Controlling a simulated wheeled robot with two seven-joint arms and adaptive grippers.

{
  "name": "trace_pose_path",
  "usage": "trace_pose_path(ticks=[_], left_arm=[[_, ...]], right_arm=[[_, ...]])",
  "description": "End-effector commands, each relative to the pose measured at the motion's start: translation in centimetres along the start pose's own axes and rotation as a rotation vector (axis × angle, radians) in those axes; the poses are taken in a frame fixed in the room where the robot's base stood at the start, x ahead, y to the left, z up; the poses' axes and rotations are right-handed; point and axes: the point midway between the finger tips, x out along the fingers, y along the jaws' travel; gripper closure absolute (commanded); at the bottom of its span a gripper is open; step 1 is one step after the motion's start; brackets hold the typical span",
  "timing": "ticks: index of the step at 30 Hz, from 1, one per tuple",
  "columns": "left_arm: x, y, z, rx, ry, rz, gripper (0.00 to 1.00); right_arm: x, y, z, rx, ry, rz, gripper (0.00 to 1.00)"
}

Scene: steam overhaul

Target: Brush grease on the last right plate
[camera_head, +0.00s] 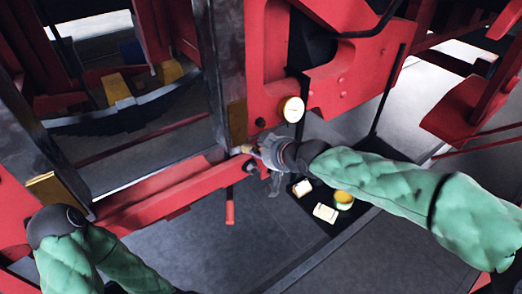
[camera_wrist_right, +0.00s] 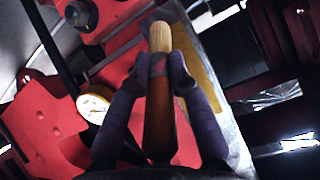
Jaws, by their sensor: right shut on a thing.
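My right gripper (camera_head: 262,152) is shut on a brush, in front of the red frame beside the dark upright post. In the right wrist view, the two dark fingers (camera_wrist_right: 162,68) hold the brush (camera_wrist_right: 160,38), its tan bristle end pointing away. A brass-coloured plate (camera_head: 237,122) is on the post just above the gripper; it also shows in the right wrist view (camera_wrist_right: 203,75), behind and right of the brush tip. I cannot tell whether the bristles touch it. Another brass-coloured plate (camera_head: 45,184) is on the left post. My left arm shows at lower left; its gripper is out of view.
A dark tray (camera_head: 312,222) on the floor holds a yellow tin (camera_head: 343,197) and pale boxes (camera_head: 325,212). A white round gauge (camera_head: 292,109) sits right of the post. A red handle (camera_head: 230,206) hangs below the red beam (camera_head: 165,192). Grey floor in front is clear.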

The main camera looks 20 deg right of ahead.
Motion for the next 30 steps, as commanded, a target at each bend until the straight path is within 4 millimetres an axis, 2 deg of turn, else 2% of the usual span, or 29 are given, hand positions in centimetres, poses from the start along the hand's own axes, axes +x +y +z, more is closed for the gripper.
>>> trace_pose_path(ticks=[30], left_arm=[[0.1,-0.1,0.0,0.0,0.0,0.0,0.6]], right_arm=[[1.0,0.0,-0.7,-0.001,0.001,0.0,1.0]])
